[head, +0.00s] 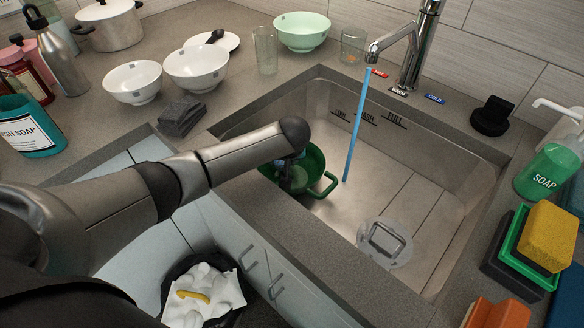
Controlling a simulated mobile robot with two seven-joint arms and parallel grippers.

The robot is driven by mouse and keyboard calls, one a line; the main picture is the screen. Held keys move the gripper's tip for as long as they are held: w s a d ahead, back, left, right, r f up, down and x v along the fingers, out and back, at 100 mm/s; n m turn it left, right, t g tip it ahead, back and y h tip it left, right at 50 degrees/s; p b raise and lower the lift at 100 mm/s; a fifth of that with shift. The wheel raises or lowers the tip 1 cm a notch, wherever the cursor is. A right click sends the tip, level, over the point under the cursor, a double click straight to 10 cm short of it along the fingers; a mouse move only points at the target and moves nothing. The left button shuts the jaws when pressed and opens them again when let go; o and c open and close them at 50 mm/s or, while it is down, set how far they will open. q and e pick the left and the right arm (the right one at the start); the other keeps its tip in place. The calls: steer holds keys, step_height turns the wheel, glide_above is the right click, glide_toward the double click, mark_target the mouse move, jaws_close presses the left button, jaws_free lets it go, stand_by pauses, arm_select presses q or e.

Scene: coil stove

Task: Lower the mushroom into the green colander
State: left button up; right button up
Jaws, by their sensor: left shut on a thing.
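The dark green colander (316,160) sits in the left part of the sink, with a loop handle (328,187) at its right. My left arm reaches over the sink's front edge from the left. My left gripper (294,178) is at the colander, mostly hidden behind the arm's end and dark against the green. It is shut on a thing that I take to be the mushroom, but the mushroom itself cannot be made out. Whether it touches the colander is hidden. My right gripper is not in view.
The sink (410,190) is clear to the right, with a drain (385,240). A blue water stream (356,125) falls from the faucet (405,45) right of the colander. White bowls (133,83) and a pale green bowl (302,30) stand behind. Sponges (548,236) lie at right.

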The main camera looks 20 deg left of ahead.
arm_select(q)
steer(key=o, duration=1.4)
steer(key=p+v, duration=0.5)
steer(key=v, duration=1)
steer(key=shift+r+p, duration=0.15)
steer(key=shift+p, duration=0.25)
